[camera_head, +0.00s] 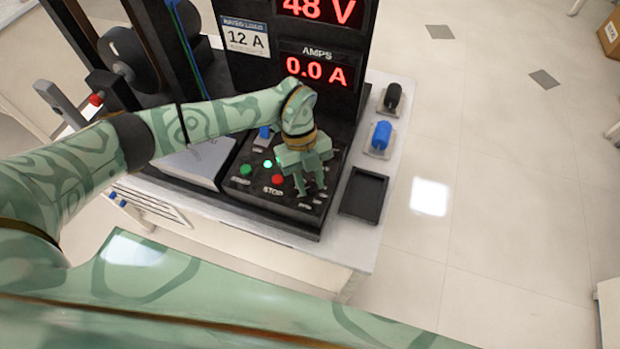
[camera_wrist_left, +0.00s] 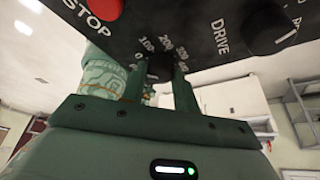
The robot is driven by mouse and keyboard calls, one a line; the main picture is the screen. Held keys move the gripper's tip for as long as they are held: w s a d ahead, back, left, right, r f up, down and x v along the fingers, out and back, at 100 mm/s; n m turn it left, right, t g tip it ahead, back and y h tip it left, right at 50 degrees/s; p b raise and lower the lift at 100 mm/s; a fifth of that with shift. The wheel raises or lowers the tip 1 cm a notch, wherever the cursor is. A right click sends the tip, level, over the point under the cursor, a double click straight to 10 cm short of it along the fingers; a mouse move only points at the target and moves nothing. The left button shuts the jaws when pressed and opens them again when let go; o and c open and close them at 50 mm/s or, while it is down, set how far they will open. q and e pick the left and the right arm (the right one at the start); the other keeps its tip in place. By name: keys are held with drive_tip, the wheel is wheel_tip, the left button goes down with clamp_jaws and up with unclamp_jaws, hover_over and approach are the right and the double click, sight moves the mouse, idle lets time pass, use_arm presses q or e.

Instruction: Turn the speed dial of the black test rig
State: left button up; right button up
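The black test rig shows its control panel (camera_head: 243,184) in the head view, with a green button, a red STOP button (camera_head: 277,179) and a lit green lamp. My left gripper (camera_head: 311,192) points down over the right part of this panel and hides the speed dial there. In the left wrist view, the dark speed dial (camera_wrist_left: 161,68) sits inside a printed number scale. The left gripper's two fingers (camera_wrist_left: 160,88) stand apart with the dial between them. Whether they touch it is unclear. My right gripper is out of view.
Red displays read 48 V and 0.0 A (camera_head: 318,70). A black tray (camera_head: 363,193), a blue knob-like part (camera_head: 381,136) and a black one (camera_head: 392,96) sit right of the panel. A DRIVE knob (camera_wrist_left: 268,27) is close by. Open floor lies right of the bench.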

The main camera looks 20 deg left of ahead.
use_arm(q)
drive_tip(key=shift+w+m, duration=0.1)
drive_tip(key=shift+m, duration=0.3)
drive_tip(key=m, duration=0.2)
drive_tip(key=m+y, duration=0.1)
drive_tip(key=shift+d+m+g+y, duration=0.1)
drive_tip(key=shift+m+g+y, duration=0.2)
drive_tip(key=shift+m+g, duration=0.1)
drive_tip(key=m+y, duration=0.1)
drive_tip(key=m, duration=0.3)
drive_tip(key=shift+d+y+b, duration=0.15)
drive_tip(key=shift+y+b, duration=0.2)
drive_tip(key=shift+y, duration=0.05)
drive_tip(key=m, duration=0.2)
drive_tip(key=m+y, duration=0.1)
drive_tip(key=m, duration=0.2)
drive_tip(key=shift+d+y, duration=0.1)
drive_tip(key=shift+y, duration=0.2)
drive_tip(key=shift+d+m+t+y, duration=0.1)
drive_tip(key=shift+m+t+y, duration=0.5)
drive_tip(key=shift+m, duration=1.4)
drive_tip(key=o, duration=1)
